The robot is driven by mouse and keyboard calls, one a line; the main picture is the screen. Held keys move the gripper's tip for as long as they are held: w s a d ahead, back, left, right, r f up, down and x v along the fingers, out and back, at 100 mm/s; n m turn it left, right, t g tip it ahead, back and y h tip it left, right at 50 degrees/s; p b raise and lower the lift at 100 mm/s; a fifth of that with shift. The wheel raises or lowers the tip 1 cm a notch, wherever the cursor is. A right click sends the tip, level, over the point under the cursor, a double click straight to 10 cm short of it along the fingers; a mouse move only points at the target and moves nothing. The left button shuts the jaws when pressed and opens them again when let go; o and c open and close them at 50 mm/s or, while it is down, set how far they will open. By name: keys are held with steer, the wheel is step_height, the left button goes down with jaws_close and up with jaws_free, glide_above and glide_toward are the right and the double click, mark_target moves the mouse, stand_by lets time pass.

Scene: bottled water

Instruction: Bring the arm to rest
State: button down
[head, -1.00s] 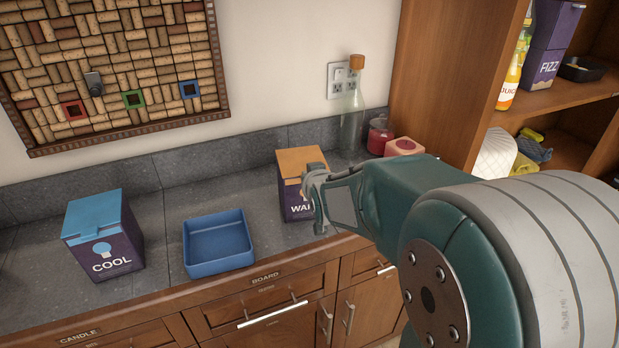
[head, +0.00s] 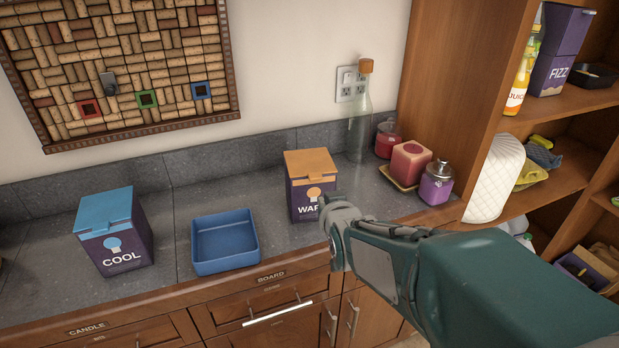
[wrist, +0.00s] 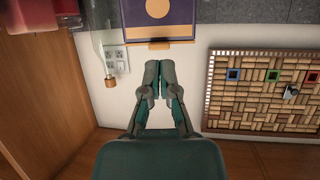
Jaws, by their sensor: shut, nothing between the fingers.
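My gripper (head: 338,222) is in front of the counter, just before the lower right of the purple WARM box with the orange lid (head: 311,180), and covers part of its label. In the wrist view my gripper (wrist: 159,82) has its fingers together with nothing between them, and the WARM box (wrist: 160,22) shows upside down just beyond the tips. My arm reaches in from the lower right in the head view. I cannot tell whether the fingers touch the box.
A blue tray (head: 225,262) and a COOL box (head: 114,240) stand left on the counter. A glass bottle (head: 360,125), red jar (head: 387,138), red block (head: 410,162) and purple jar (head: 436,184) stand right. A wooden shelf (head: 560,117) rises at the right.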

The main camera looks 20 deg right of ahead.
steer(key=s+a+n+g+y, duration=0.1)
steer(key=s+a+g, duration=0.2)
steer(key=s, duration=0.6)
steer(key=s+a+r+n+g+y, duration=0.1)
steer(key=s+a+g, duration=0.3)
steer(key=s, duration=0.6)
steer(key=shift+a+r+g, duration=0.2)
steer(key=shift+a+g, duration=0.1)
steer(key=shift+a, duration=0.15)
stand_by(2.0)
